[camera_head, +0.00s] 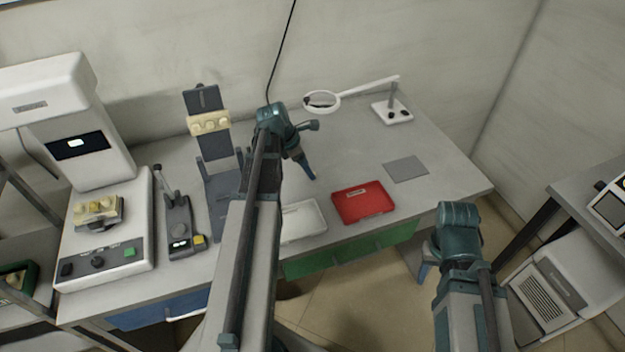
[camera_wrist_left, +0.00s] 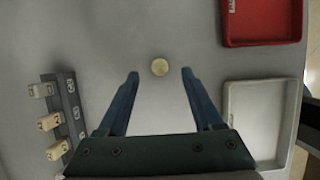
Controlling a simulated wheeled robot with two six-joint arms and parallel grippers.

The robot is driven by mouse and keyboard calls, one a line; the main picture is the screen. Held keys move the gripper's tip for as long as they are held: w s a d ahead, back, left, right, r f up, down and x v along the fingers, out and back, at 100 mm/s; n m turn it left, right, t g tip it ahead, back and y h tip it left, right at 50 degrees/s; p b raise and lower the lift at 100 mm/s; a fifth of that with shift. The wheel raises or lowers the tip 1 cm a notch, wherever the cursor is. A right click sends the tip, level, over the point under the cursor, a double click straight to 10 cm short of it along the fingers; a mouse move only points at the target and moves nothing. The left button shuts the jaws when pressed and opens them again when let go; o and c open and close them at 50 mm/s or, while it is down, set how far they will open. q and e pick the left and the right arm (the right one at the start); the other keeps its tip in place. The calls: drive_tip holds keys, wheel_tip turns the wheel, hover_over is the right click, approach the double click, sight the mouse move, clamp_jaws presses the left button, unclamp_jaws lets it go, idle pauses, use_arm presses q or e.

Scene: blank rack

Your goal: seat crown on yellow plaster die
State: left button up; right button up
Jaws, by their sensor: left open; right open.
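My left gripper (camera_head: 306,172) is open above the table, fingers pointing down. In the left wrist view, a small round cream piece (camera_wrist_left: 160,67), perhaps the crown, lies on the table between and just beyond the open fingertips (camera_wrist_left: 160,72), untouched. A dark rack (camera_wrist_left: 73,110) left of the fingers bears pale blocks with dark marks: a greyish one (camera_wrist_left: 41,90) and two yellowish ones (camera_wrist_left: 54,121) (camera_wrist_left: 58,149). I cannot tell which is the yellow die. My arm hides this area in the head view. My right gripper (camera_head: 424,272) hangs beyond the table's front edge, mostly hidden by its arm.
A red tray (camera_head: 363,202) and a white tray (camera_head: 303,222) lie near the front edge. A grey pad (camera_head: 406,169) and a magnifier lamp (camera_head: 322,102) are to the right. A plaster model stand (camera_head: 203,98) and a white machine (camera_head: 84,130) stand left.

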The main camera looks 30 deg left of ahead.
use_arm(q)
drive_tip(key=b+x, duration=0.1)
drive_tip(key=x, duration=0.2)
drive_tip(key=shift+a+b, duration=0.1)
drive_tip(key=shift+b, duration=0.25)
drive_tip(key=shift+r, duration=0.1)
use_arm(e)
wheel_tip(320, 180, down, 2)
drive_tip(key=shift+f, duration=0.25)
use_arm(q)
drive_tip(key=shift+s, duration=0.1)
clamp_jaws()
